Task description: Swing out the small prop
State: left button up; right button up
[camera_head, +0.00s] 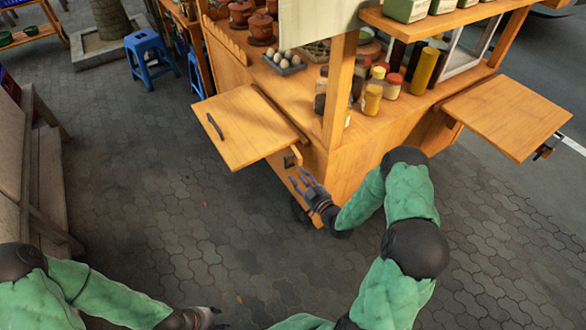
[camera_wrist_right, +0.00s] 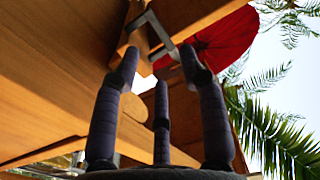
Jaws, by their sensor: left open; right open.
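The wooden cart (camera_head: 345,150) has a fold-out leaf (camera_head: 245,130) at its left side. A small wooden prop with a metal handle (camera_head: 292,158) shows at the corner under that leaf. In the right wrist view the prop (camera_wrist_right: 132,42) and its grey metal handle (camera_wrist_right: 157,35) lie just beyond my fingertips. My right gripper (camera_head: 303,182) is open and empty, just below the prop; its fingers also show in the right wrist view (camera_wrist_right: 158,72). I cannot tell whether a fingertip touches the handle. My left gripper (camera_head: 208,312) is open at the bottom edge, far from the cart.
Jars and bottles (camera_head: 372,95), a tray of eggs (camera_head: 284,62) and clay pots (camera_head: 261,25) stand on the cart. A second leaf (camera_head: 508,115) sticks out at the right. A blue stool (camera_head: 150,57) stands at the back left. The paving (camera_head: 150,200) left of the cart is clear.

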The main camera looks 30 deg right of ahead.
jog(key=shift+s, duration=1.45)
jog(key=shift+d, duration=0.1)
jog(key=c, duration=0.6)
jog(key=shift+d+m, duration=0.15)
jog(key=shift+m, duration=0.25)
grip_shut()
jog(key=s+d+m+y+p, duration=0.15)
jog(key=d+m+p, duration=0.55)
jog(key=m, duration=0.9)
jog(key=w+b, duration=0.3)
jog(key=w, duration=0.7)
jog(key=shift+a, duration=0.35)
